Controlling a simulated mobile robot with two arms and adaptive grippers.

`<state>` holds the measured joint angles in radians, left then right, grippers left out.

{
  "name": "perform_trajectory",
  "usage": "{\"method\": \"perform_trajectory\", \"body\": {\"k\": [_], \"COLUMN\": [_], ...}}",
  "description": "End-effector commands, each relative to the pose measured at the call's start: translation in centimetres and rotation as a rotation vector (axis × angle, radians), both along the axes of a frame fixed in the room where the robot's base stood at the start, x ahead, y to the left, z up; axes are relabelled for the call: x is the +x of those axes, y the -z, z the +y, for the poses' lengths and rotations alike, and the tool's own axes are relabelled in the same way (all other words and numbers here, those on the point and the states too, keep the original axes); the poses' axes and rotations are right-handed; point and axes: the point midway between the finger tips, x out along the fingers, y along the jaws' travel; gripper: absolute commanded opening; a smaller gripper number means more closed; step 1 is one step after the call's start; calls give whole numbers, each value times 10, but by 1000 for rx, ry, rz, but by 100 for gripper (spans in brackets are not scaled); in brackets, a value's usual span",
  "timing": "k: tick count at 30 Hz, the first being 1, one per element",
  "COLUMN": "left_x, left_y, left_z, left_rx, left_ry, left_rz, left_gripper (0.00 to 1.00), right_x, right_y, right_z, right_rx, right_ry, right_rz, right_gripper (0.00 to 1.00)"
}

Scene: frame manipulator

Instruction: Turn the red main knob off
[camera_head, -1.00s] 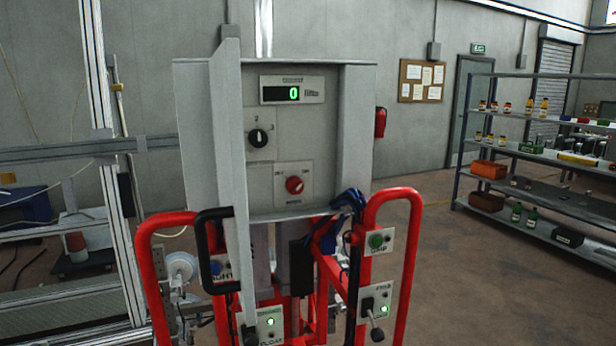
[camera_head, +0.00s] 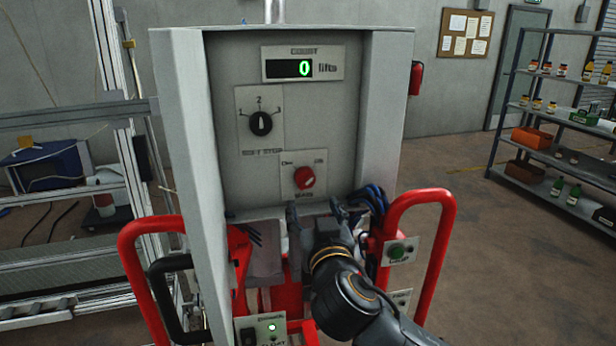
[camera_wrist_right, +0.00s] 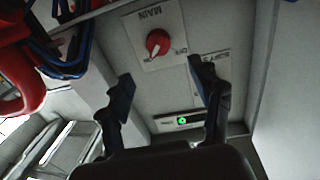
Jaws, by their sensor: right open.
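The red main knob (camera_head: 304,177) is on a white plate low on the grey control panel, and its light mark slants toward the upper right. The wrist view shows the panel upside down; there the red knob (camera_wrist_right: 158,43) has its white mark pointing lower left, away from the OFF label at its right. My right gripper (camera_head: 315,209) is just below the knob plate, fingers pointing up. Its fingers (camera_wrist_right: 162,82) are spread and empty, and the knob lies beyond the tips, apart from them. My left gripper is not in view.
A black selector knob (camera_head: 261,123) and a display reading 0 (camera_head: 290,68) are above. The panel's side walls (camera_head: 386,110) stick out on both sides. Red tube handles (camera_head: 432,225) and blue cables (camera_head: 372,200) lie close to my right arm.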

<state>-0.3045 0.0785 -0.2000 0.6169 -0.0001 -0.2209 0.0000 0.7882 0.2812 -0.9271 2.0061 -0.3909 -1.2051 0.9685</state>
Motion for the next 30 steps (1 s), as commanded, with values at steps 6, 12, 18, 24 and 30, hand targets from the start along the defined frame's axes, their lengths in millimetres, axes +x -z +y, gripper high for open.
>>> {"method": "perform_trajectory", "body": {"k": [6, 12, 18, 24, 30], "left_x": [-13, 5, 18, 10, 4], "left_y": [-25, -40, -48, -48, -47], "left_z": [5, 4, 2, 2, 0], "left_rx": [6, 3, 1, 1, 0], "left_ry": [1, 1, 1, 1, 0], "left_rz": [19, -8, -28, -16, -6], "left_gripper": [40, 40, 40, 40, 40], "right_x": [47, 79, 97, 102, 102], "right_y": [-6, -4, -2, -1, 0], "right_z": [6, 12, 15, 15, 15], "right_rx": [-4, -3, -1, -1, 0], "right_ry": [4, 2, 0, 0, 0], "right_rz": [0, 1, 1, 0, 0], "right_gripper": [64, 64, 64, 64, 62]}}
